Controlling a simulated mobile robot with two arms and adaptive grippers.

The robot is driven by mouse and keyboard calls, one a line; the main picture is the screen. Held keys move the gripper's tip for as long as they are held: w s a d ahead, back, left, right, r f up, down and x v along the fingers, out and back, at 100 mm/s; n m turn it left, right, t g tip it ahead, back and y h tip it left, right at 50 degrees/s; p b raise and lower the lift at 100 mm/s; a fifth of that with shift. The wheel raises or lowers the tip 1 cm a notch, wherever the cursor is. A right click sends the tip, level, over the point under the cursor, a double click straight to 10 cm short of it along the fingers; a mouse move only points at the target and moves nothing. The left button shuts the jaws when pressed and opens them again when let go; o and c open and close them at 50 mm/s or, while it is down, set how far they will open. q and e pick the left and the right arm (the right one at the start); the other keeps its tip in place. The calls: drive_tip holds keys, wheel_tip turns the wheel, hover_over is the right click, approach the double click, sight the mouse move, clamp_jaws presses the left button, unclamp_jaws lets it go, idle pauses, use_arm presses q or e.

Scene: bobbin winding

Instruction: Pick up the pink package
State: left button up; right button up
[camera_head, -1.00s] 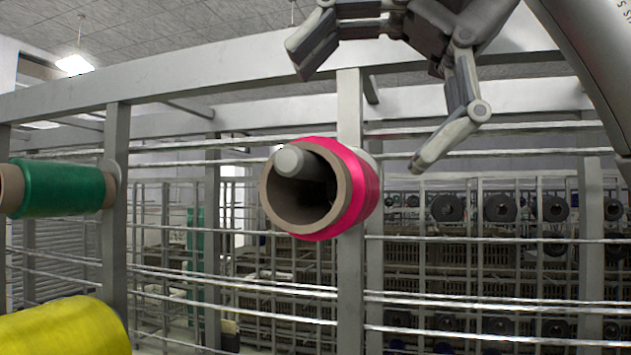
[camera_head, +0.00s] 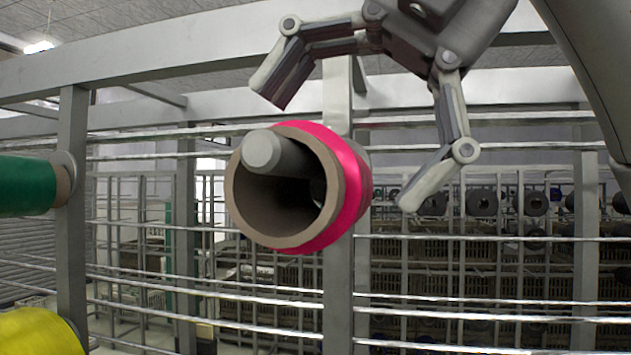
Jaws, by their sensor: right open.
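The pink package (camera_head: 350,190) is a bobbin of bright pink yarn on a brown tube. It hangs on a grey peg (camera_head: 263,150) that sticks out of the rack post, with its open tube end facing me. My right gripper (camera_head: 335,148) comes in from the upper right. Its fingers are spread wide, one at the upper left of the package and one to its right. They appear apart from the package. The far side of the package is hidden. My left gripper is not in view.
A green bobbin (camera_head: 28,185) hangs on the left post, and a yellow one (camera_head: 38,332) sits at the lower left. A grey post (camera_head: 339,290) stands behind the pink package. Thin horizontal rods (camera_head: 480,238) and a top beam (camera_head: 180,62) cross the view.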

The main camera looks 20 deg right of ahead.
drive_tip(key=shift+p+x, duration=0.55)
drive_tip(key=shift+x, duration=1.4)
drive_tip(key=shift+d, duration=0.1)
drive_tip(key=shift+c, duration=0.4)
drive_tip(key=c, duration=1.1)
drive_tip(key=shift+r, duration=0.15)
